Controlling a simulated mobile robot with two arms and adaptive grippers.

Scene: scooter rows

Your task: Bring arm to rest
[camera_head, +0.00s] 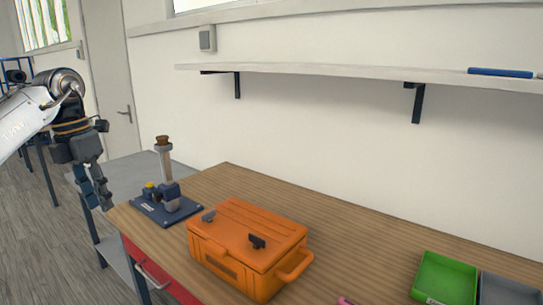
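My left arm comes in from the left edge. Its dark gripper (96,195) hangs pointing down, left of the wooden table's (356,232) left end, and I see nothing held in it. Its fingers show close together at a slant, so I cannot tell how far they are apart. My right gripper is not in view.
An orange toolbox (225,240) stands on the table. A blue-based fixture (165,207) with an upright post stands near the left end. A green tray (445,278) and a grey tray (508,290) lie at the right. A wall shelf (330,71) runs above.

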